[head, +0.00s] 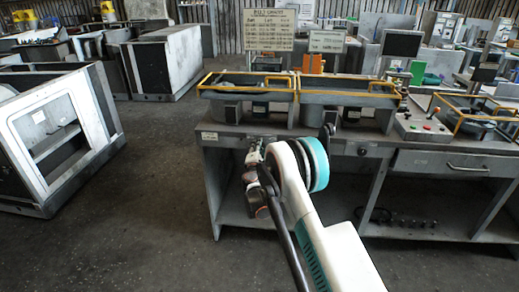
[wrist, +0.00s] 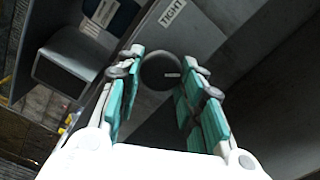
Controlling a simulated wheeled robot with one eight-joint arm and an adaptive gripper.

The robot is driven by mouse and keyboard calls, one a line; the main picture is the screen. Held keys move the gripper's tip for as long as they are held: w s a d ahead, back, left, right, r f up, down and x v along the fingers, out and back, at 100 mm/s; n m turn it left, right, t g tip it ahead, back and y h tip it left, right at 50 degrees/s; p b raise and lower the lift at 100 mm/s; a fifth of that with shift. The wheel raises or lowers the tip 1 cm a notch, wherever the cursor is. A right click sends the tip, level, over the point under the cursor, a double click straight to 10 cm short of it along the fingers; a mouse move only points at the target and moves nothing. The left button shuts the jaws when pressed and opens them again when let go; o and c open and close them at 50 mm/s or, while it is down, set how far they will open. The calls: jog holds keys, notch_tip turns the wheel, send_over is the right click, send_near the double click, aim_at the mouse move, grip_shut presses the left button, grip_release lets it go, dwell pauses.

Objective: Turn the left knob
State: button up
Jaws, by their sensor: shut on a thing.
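The left knob (wrist: 158,72) is a dark round disc with a small light mark on its face. In the wrist view it sits between the two fingers of my gripper (wrist: 163,70), near their tips. The fingers have green pads and are shut on the knob from both sides. In the head view my gripper (head: 255,155) is at the front panel of the workbench (head: 223,140), left of its middle. There, my arm and gripper hide the left knob. Another dark round knob (head: 362,151) shows on the front panel to the right of my arm.
A "TIGHT" label (wrist: 172,12) is above the knob in the wrist view. Yellow-edged trays (head: 245,92) stand on the bench. A control box with buttons (head: 420,127) and a drawer (head: 440,163) are to the right. Open floor (head: 130,235) lies to the left.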

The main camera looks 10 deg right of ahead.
dwell(0.5)
jog(key=o, duration=1.1)
jog(key=shift+a, duration=0.1)
jog(key=shift+c, duration=0.2)
jog(key=v, duration=1.2)
